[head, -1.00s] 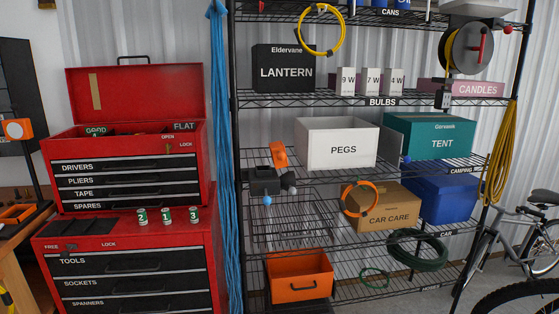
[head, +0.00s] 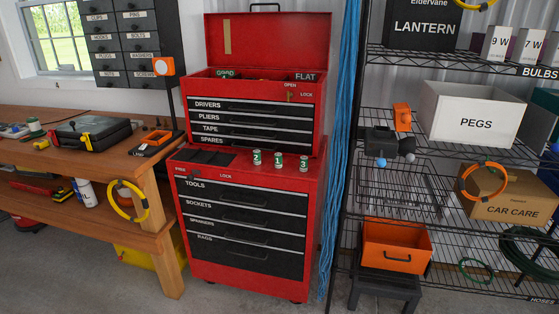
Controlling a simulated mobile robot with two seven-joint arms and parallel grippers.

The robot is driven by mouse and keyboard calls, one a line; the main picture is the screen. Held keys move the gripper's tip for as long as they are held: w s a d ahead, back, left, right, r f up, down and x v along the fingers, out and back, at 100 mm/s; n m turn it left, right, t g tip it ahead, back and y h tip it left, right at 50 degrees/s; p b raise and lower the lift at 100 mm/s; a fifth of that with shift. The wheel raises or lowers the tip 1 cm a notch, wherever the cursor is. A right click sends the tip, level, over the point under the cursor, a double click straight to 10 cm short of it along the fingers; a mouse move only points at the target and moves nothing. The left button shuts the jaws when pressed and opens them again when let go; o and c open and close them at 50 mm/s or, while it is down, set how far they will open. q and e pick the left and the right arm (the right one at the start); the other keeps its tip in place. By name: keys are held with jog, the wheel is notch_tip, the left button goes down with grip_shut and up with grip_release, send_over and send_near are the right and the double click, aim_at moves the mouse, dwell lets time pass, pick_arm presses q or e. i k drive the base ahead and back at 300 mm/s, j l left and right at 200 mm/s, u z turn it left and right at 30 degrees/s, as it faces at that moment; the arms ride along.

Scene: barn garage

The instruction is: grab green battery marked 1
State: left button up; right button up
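The green battery marked 1 (head: 278,161) stands upright on the top of the lower red tool cabinet (head: 246,168), near its front right. It is the middle of three green batteries in a row. The battery marked 2 (head: 256,157) stands to its left and the battery marked 3 (head: 303,163) to its right, with small gaps between them. Neither of my grippers shows in the head view.
A red tool chest (head: 260,120) with an open lid stands behind the batteries. A wooden workbench (head: 110,160) is at the left. A wire shelf rack (head: 460,152) with boxes and an orange bin (head: 395,247) is at the right. Grey floor is clear in front of the cabinet.

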aim_at(278, 156)
jog(key=i+j, duration=0.4)
jog(key=i, duration=0.15)
jog(key=i+j, duration=0.35)
jog(key=i, duration=0.2)
jog(key=i+j, duration=0.4)
jog(key=i, duration=0.15)
